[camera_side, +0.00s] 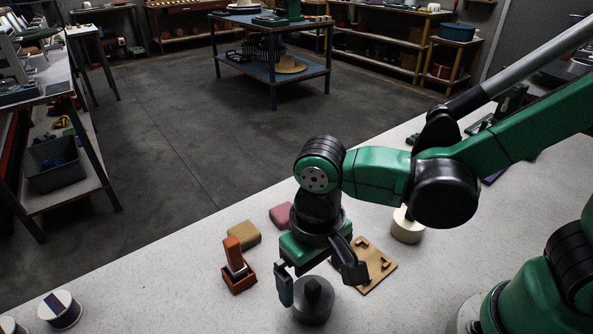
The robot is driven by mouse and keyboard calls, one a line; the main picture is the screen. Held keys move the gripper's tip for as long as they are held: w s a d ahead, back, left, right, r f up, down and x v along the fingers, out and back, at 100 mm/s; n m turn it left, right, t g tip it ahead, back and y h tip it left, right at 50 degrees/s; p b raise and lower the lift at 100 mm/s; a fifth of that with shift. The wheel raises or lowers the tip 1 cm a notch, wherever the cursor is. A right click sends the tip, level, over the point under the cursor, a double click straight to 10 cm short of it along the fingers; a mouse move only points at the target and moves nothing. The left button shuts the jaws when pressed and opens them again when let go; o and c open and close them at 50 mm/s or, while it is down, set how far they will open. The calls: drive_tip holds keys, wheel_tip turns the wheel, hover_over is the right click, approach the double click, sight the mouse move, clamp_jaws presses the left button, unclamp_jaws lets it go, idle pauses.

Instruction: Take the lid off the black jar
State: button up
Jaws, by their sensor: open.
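The black jar (313,308) stands upright on the pale speckled table, near the lower middle of the picture. Its dark grey lid (314,286) has a raised knob on top and sits on the jar. My gripper (318,279) is open and points down at the lid. One finger is at the left of the lid and the other at its upper right. I cannot tell whether either finger touches it. The fingers and gripper body hide part of the jar's far side.
Left of the jar is a red-orange holder (239,278) with an upright block. Behind are a yellow block (243,235) and a pink block (282,215). A wooden board (374,270) lies right of the jar. White round containers (60,310) stand far left. The front table area is clear.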

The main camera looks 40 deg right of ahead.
sight(313, 284)
drive_tip(key=shift+f, duration=1.55)
drive_tip(key=c, duration=1.1)
